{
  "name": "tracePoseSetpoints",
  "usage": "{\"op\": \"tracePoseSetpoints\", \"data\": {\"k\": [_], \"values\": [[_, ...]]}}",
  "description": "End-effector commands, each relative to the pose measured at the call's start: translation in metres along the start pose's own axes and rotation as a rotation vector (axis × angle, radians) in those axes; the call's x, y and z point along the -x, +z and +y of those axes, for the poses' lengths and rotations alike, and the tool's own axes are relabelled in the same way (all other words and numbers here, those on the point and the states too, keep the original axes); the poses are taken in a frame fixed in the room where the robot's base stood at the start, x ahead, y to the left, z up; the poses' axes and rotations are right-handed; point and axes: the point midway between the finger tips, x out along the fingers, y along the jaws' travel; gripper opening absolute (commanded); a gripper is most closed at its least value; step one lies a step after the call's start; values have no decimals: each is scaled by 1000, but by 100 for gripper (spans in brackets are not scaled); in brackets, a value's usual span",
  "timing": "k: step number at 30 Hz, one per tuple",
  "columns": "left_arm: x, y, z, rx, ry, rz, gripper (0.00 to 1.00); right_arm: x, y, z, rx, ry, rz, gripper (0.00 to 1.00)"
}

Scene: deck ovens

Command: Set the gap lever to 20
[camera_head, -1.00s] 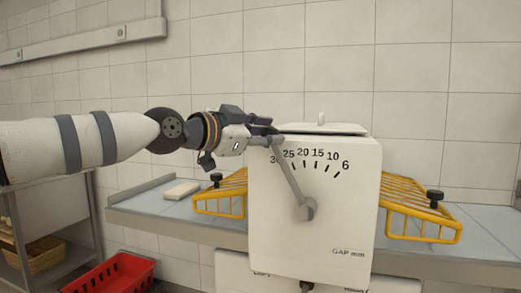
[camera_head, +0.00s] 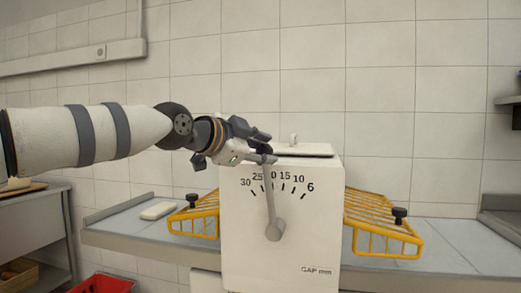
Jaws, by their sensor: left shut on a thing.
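The gap lever (camera_head: 271,208) is a grey bar on the front of a white machine (camera_head: 245,255) marked "GAP mm". Its round hub is low and its top end leans slightly left of upright. The dial scale (camera_head: 285,182) runs from 30 at left to 6 at right. The lever crosses the 20 label and hides its first digit, lying at or just left of the 20 mark. My left gripper (camera_head: 262,150) is shut on the lever's top end, above the scale. My right gripper is not in view.
Yellow wire guards (camera_head: 381,223) flank the machine over a grey bench (camera_head: 125,229). A white block (camera_head: 158,210) lies on the bench at left. A lid with a knob (camera_head: 294,147) tops the machine, close to my gripper. A red crate (camera_head: 102,284) stands below.

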Motion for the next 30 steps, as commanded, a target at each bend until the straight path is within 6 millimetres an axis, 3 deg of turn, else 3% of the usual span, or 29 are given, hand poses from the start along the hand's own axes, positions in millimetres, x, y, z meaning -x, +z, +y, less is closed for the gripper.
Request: {"op": "tracePoseSetpoints", "data": {"k": [6,7,9,20,23,30], "values": [[0,-2,0,2,0,3,0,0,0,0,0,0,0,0],[0,-1,0,2,0,3,38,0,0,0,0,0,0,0],[0,-1,0,1,0,3,52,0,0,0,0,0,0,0],[6,-1,-1,-2,-2,2,52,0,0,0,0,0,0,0],[25,-1,-2,-4,-4,2,52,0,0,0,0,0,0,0],[90,-1,-1,0,-2,3,52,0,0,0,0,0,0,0]]}}
